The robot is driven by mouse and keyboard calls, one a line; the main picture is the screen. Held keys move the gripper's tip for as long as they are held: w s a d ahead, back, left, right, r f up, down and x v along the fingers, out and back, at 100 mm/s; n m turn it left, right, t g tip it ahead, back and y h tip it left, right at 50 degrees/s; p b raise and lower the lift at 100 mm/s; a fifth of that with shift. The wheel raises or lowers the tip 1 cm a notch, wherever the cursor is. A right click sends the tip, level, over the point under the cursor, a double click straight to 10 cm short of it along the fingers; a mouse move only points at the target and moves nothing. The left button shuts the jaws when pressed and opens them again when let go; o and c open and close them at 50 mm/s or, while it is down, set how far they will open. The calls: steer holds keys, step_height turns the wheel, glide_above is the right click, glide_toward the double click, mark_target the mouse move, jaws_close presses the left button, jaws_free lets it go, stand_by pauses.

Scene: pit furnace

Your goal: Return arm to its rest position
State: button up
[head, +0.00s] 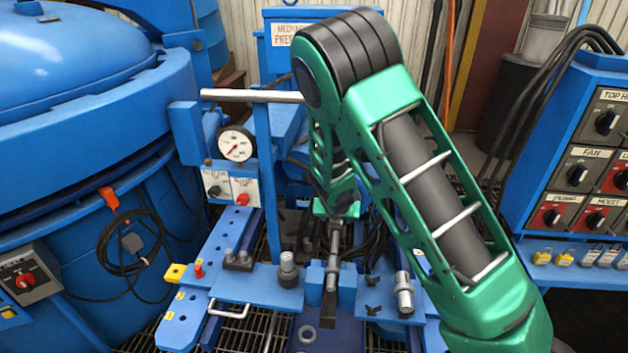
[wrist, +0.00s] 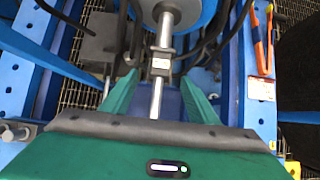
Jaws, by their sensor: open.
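My green arm reaches forward across the middle of the head view, bending down at a black-banded joint. My gripper (head: 337,207) is low behind the arm, above blue fixtures. In the wrist view its two green fingers (wrist: 160,92) are spread apart. A vertical metal rod (wrist: 158,60) with a small clamp block shows between them in the picture, and I see no finger touching it. In the head view a metal rod (head: 333,255) also stands just below the gripper. Whether the gripper surrounds the rod or is only above it, I cannot tell.
A large blue furnace vessel (head: 70,60) fills the left. A pressure gauge (head: 236,146) and a horizontal bar (head: 250,96) stand left of my arm. A control panel (head: 585,150) with several knobs and padlocks stands on the right. Dark cables (wrist: 215,30) hang near the fingers.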

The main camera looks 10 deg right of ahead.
steer(key=s+d+r+m+g, duration=0.4)
steer(key=s+d+r+m, duration=1.2)
steer(key=s+d+m, duration=0.3)
steer(key=s+r+m+g+y, duration=0.1)
steer(key=s+r+m, duration=0.3)
steer(key=s+m, duration=0.6)
steer(key=s+r+m+g+y, duration=0.1)
steer(key=s+r+m, duration=0.3)
steer(key=s+m, duration=0.5)
steer(key=s+g, duration=0.1)
steer(key=s, duration=0.5)
steer(key=shift+s+d+m, duration=0.2)
steer(key=shift+d+m, duration=0.1)
steer(key=shift+m, duration=0.1)
steer(key=shift+r, duration=0.1)
steer(key=shift+w+f, duration=0.25)
steer(key=shift+w, duration=0.4)
steer(key=shift+c, duration=0.5)
